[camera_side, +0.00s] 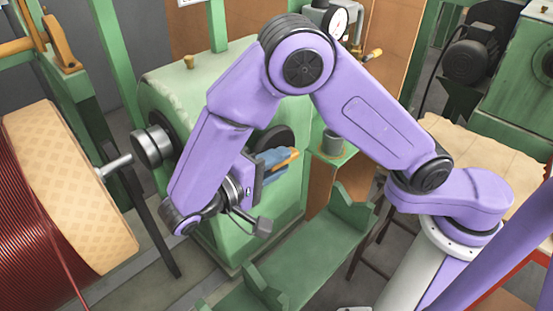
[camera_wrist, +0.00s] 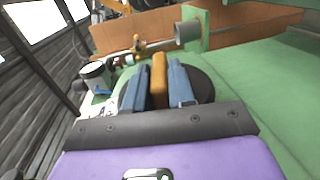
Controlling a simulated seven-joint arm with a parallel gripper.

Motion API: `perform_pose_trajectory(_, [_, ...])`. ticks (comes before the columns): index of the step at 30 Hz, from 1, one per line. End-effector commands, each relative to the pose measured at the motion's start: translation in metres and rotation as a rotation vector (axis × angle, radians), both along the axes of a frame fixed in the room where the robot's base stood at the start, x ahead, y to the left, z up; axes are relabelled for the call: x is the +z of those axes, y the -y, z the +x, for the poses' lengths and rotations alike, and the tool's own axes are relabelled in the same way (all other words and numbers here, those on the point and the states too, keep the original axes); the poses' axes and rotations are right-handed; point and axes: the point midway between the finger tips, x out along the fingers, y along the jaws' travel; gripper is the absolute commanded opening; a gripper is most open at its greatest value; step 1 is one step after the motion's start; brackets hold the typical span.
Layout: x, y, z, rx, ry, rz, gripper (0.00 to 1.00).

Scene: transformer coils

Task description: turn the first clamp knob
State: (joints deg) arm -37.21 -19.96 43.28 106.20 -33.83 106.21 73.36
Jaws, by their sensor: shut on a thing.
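My gripper (camera_side: 274,163) is in front of the green machine housing (camera_side: 205,90), pointing right in the side view. In the wrist view its two blue fingers (camera_wrist: 160,86) are closed on both sides of an orange bar-shaped clamp knob (camera_wrist: 159,77). The knob's orange end (camera_side: 292,154) sticks out past the fingers in the side view. A dark round disc (camera_wrist: 204,84) lies behind the fingers, and it also shows in the side view (camera_side: 280,137). How the knob joins the disc is hidden by the fingers.
A large coil drum (camera_side: 105,185) with dark red wire stands at the left, on a shaft (camera_side: 117,163) near the housing. A grey-green cup (camera_side: 333,142) sits on a small green shelf to the right. A green V-shaped cradle (camera_side: 350,207) is below my arm.

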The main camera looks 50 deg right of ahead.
Motion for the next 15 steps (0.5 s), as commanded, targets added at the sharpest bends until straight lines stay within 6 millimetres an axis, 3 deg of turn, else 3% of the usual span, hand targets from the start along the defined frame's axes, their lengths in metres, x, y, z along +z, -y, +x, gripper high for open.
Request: perform_pose_trajectory(15, [-0.0050, -0.0009, -0.0001, 0.003, 0.001, -0.258, 0.00])
